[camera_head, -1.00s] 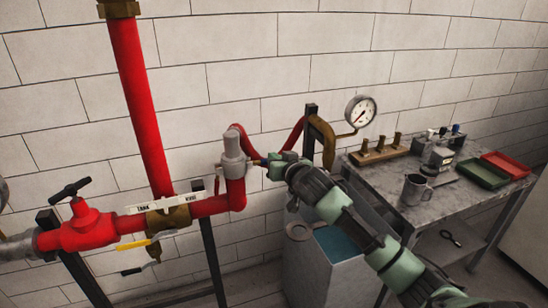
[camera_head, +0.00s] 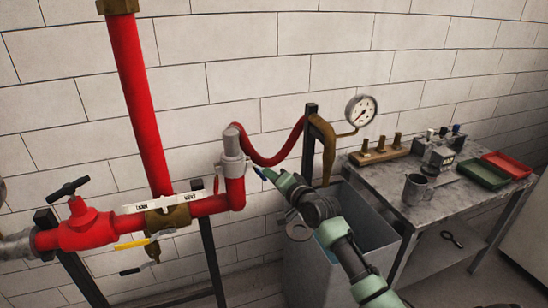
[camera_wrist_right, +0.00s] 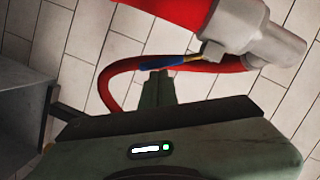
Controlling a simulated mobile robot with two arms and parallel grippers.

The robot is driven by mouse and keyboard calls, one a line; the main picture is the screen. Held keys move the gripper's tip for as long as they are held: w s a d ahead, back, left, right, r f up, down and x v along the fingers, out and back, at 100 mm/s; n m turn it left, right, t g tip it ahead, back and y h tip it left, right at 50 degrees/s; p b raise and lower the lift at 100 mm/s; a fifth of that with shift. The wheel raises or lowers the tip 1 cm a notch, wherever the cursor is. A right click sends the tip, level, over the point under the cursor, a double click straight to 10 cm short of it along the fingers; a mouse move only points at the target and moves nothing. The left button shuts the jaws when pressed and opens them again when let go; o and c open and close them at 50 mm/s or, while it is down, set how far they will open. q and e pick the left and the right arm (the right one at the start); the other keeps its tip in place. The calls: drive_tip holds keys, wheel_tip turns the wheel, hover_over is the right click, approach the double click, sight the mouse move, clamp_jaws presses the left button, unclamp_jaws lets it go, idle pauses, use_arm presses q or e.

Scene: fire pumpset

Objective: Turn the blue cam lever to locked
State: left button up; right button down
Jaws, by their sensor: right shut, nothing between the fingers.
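The blue cam lever (camera_head: 260,173) sticks out to the right of the grey coupling (camera_head: 233,158) on the red pipe and slants down to the right. In the right wrist view the blue lever (camera_wrist_right: 186,63) has a yellow part near the grey coupling (camera_wrist_right: 262,40). My right gripper (camera_head: 274,180) is at the lever's outer end, shut with nothing held. In the wrist view its fingertips (camera_wrist_right: 158,76) are at the lever's free end. I cannot tell whether they touch it. My left gripper is out of view.
A red hose (camera_head: 275,162) sags behind my right gripper. A grey bin (camera_head: 365,220) stands below. A gauge (camera_head: 361,110) is above it. A bench (camera_head: 380,178) with a mug (camera_head: 415,187) and trays is at right. A red valve (camera_head: 85,228) is at left.

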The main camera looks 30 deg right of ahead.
drive_tip(key=m, duration=0.1)
drive_tip(key=a+f+m+b, duration=0.1)
drive_tip(key=shift+w+a+f+m+t+y, duration=0.15)
drive_tip(key=shift+w+f+m+t+y, duration=0.05)
drive_tip(key=shift+f+m+t+y, duration=0.1)
drive_tip(key=shift+a+f+m, duration=0.15)
drive_tip(key=shift+a+m, duration=0.25)
drive_tip(key=shift+m, duration=0.2)
drive_tip(key=shift+w, duration=0.1)
